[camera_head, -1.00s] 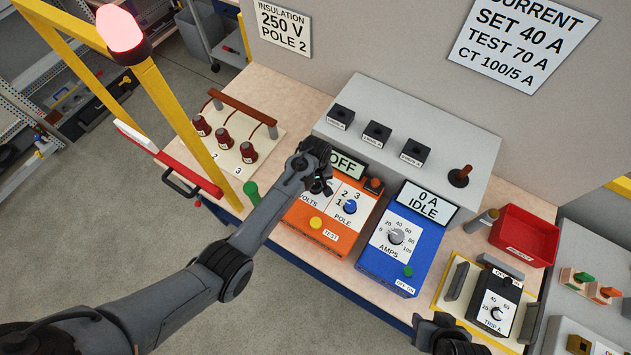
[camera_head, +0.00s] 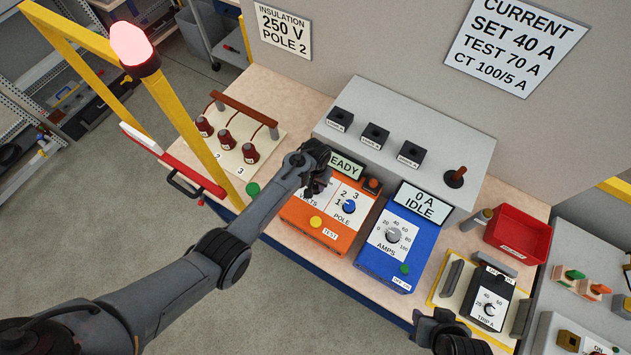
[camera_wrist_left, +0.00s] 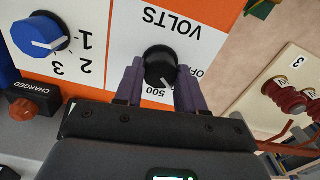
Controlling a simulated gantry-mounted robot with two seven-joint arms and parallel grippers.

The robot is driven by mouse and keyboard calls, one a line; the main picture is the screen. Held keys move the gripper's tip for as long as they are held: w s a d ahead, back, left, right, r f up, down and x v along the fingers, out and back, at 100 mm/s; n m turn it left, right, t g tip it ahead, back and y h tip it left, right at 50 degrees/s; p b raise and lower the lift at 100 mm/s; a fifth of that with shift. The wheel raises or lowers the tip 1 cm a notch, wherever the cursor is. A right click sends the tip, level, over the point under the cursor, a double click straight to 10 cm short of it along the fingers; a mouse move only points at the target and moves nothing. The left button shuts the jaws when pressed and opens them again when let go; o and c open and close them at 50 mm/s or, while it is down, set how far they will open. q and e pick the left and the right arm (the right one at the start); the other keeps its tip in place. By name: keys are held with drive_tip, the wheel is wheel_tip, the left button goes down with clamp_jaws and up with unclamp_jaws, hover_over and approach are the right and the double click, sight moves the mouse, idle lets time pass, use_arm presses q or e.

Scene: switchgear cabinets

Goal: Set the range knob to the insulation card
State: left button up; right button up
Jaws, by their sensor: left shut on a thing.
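The insulation card (camera_head: 283,30) on the back wall reads 250 V, POLE 2. The orange insulation tester (camera_head: 325,242) stands on the bench. My left gripper (camera_head: 318,180) is over its VOLTS dial and hides most of it. In the left wrist view, the black range knob (camera_wrist_left: 160,66) sits between the fingers of my left gripper (camera_wrist_left: 160,82), which are shut on its sides. Its white mark faces the side with the 500 and partly hidden OFF labels; the 250 label is hidden. The tester display (camera_head: 346,166) shows "EADY", its start covered. My right gripper (camera_head: 438,325) is at the bottom edge.
The blue POLE knob (camera_head: 348,206) points towards 1, beside the range knob. A blue current unit (camera_head: 388,262) reads 0 A IDLE to its right. A red bin (camera_head: 518,235) is at right.

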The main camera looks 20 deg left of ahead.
sight(315, 185)
use_arm(q)
drive_tip(key=shift+m, duration=0.3)
drive_tip(key=o, duration=1)
drive_tip(key=shift+o, duration=0.2)
drive_tip(key=shift+r, duration=0.85)
wheel_tip(315, 185, up, 9)
drive_tip(key=b, duration=0.1)
